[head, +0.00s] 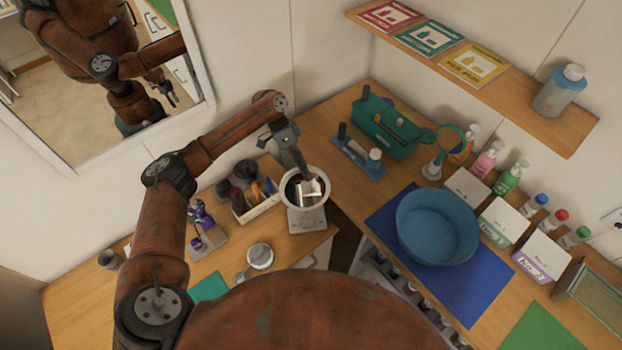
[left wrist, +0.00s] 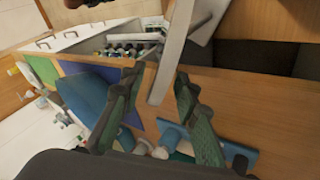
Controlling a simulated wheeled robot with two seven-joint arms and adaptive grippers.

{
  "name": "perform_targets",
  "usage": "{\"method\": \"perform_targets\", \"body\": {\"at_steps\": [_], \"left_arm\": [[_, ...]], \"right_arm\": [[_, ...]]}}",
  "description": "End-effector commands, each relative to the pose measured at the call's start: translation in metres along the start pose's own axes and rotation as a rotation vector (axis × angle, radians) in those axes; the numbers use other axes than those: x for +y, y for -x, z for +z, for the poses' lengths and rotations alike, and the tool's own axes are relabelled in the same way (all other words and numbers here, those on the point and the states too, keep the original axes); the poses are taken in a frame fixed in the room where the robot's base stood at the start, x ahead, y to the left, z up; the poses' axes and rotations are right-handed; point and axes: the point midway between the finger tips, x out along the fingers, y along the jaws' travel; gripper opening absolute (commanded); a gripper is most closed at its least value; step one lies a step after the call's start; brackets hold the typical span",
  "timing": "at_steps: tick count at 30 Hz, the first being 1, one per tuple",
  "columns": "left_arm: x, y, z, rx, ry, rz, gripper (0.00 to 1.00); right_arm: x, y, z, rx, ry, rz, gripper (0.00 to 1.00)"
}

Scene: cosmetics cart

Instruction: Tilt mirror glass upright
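The round mirror (head: 326,182) with a pale rim stands on a grey base (head: 307,220) at the back right of the left counter. Its glass faces largely upward, and part of it is hidden by my left gripper. My left gripper (head: 306,177) reaches down over the mirror from behind. In the left wrist view the two dark green fingers of the left gripper (left wrist: 160,76) are spread. The mirror's pale rim (left wrist: 172,50) runs between them, edge-on, with gaps visible; I cannot tell whether either finger touches it. My right gripper is not directly in view.
A box of brushes (head: 257,204) stands close left of the mirror. A white jar (head: 260,256) is in front of it. A teal case (head: 390,128) and a blue basin (head: 437,225) are on the right counter. A wall mirror (head: 207,84) hangs at upper left.

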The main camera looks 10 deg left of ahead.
Motion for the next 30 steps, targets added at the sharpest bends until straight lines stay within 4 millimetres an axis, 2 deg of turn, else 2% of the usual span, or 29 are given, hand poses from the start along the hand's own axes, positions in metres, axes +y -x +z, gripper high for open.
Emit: {"method": "perform_targets", "body": {"at_steps": [3,9,19,30], "left_arm": [[0.001,-0.019,0.0,-0.001,0.0,0.002,0.29],[0.0,-0.038,0.0,-0.001,0.0,0.0,0.29],[0.0,-0.042,0.0,0.0,0.0,-0.001,0.29],[0.0,-0.042,0.0,0.0,0.0,0.0,0.04]], "right_arm": [[0.0,0.004,0.003,-0.004,-0.001,0.0,0.29],[-0.001,0.007,0.01,-0.013,-0.003,-0.001,0.29],[-0.001,0.007,0.011,-0.015,-0.003,-0.001,0.29],[-0.004,0.006,0.01,-0.013,-0.004,-0.004,0.29]]}}
